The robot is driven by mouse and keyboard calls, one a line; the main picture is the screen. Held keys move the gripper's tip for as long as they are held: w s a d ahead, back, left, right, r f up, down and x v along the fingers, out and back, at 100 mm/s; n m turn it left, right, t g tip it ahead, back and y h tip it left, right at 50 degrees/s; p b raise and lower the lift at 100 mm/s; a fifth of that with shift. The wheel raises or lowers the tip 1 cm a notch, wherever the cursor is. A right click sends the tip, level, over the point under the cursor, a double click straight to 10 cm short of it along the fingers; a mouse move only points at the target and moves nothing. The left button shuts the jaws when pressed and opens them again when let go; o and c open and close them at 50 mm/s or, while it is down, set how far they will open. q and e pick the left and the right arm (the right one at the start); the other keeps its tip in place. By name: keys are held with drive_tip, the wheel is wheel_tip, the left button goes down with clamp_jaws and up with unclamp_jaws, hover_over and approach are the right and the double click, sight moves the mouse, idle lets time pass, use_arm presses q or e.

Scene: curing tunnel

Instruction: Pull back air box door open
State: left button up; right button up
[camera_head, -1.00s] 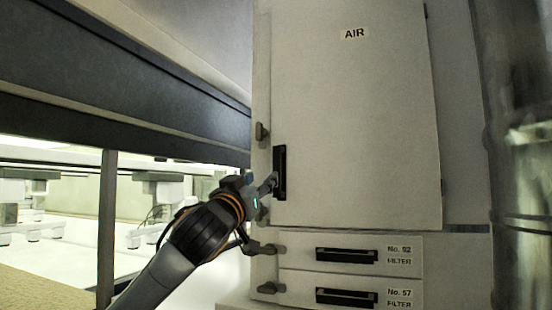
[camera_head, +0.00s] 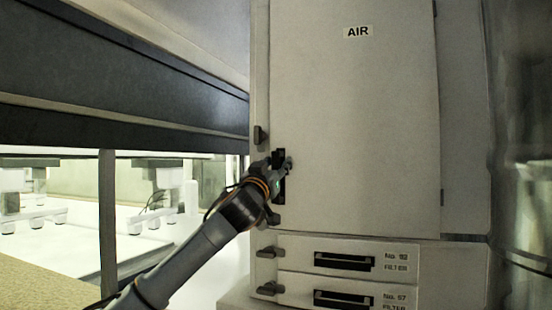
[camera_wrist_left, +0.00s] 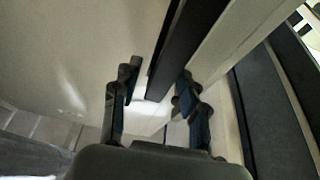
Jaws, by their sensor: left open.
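The air box door (camera_head: 355,130) is a tall pale panel labelled AIR, and it looks shut against its cabinet. Its black recessed handle (camera_head: 280,193) sits at the left edge, partly hidden by my left gripper. My left gripper (camera_head: 283,163) is at the upper part of the handle. In the left wrist view the gripper (camera_wrist_left: 157,88) is open, its two fingers apart. The dark handle bar (camera_wrist_left: 176,50) runs into the space between the fingers from above. I cannot tell whether either finger touches it. My right gripper is not in view.
Two filter drawers, No. 92 (camera_head: 397,259) and No. 57 (camera_head: 395,297), lie below the door. Small grey latches (camera_head: 260,136) line the cabinet's left edge. A dark tunnel hood (camera_head: 120,75) and a post (camera_head: 107,220) stand at left. A shiny column (camera_head: 520,160) stands at right.

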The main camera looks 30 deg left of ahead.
use_arm(q)
clamp_jaws()
idle(0.3)
